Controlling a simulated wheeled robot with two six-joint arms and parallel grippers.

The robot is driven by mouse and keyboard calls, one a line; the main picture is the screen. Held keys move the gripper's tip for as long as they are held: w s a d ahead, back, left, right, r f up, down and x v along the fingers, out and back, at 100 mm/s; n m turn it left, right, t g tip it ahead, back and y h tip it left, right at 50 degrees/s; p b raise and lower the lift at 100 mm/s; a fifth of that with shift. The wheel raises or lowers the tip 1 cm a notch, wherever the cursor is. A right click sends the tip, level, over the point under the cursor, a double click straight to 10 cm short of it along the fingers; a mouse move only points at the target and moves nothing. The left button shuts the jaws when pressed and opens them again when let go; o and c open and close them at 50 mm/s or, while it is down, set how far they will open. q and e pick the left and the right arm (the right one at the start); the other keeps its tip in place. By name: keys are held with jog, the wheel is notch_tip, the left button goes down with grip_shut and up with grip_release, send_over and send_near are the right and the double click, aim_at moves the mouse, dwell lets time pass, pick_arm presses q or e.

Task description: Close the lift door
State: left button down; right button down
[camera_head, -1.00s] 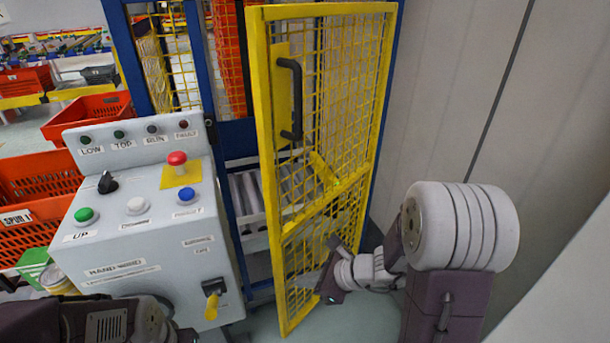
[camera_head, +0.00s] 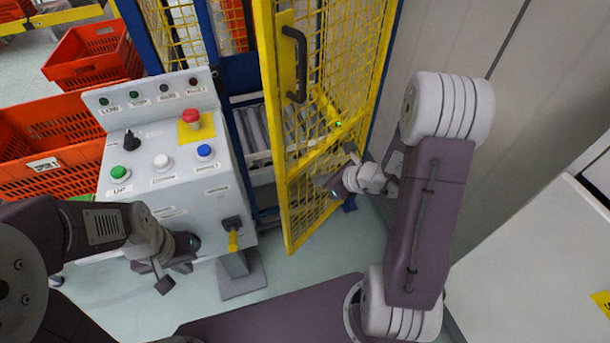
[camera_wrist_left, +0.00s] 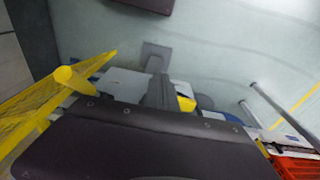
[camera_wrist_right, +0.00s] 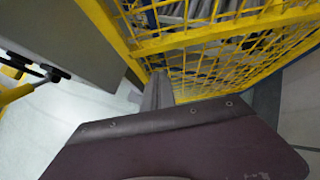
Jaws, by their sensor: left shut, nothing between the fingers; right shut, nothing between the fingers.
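The lift door (camera_head: 282,150) is a yellow mesh gate with a black handle (camera_head: 296,65). It stands ajar, its handle edge swung out from the blue lift frame (camera_head: 235,75). My right gripper (camera_head: 325,184) is shut and empty, in front of the door's lower mesh; I cannot tell whether it touches. In the right wrist view its fingers (camera_wrist_right: 157,92) point toward the yellow door frame (camera_wrist_right: 200,38). My left gripper (camera_head: 168,277) is shut and empty, low in front of the control box and apart from the door. The door also shows in the left wrist view (camera_wrist_left: 40,105).
A pale wall (camera_head: 530,110) bounds the right. Some floor (camera_head: 310,258) before the door is clear.

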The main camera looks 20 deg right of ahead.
jog(key=w+a, duration=0.1)
jog(key=w+f, duration=0.1)
jog(key=w, duration=0.1)
jog(key=w+a, duration=0.1)
jog(key=shift+w+a+f, duration=0.25)
jog(key=shift+a+f, duration=0.1)
jog(key=shift+f, duration=0.05)
jog(key=shift+w+a+p, duration=0.2)
jog(key=shift+w+p, duration=0.1)
jog(key=shift+w, duration=0.05)
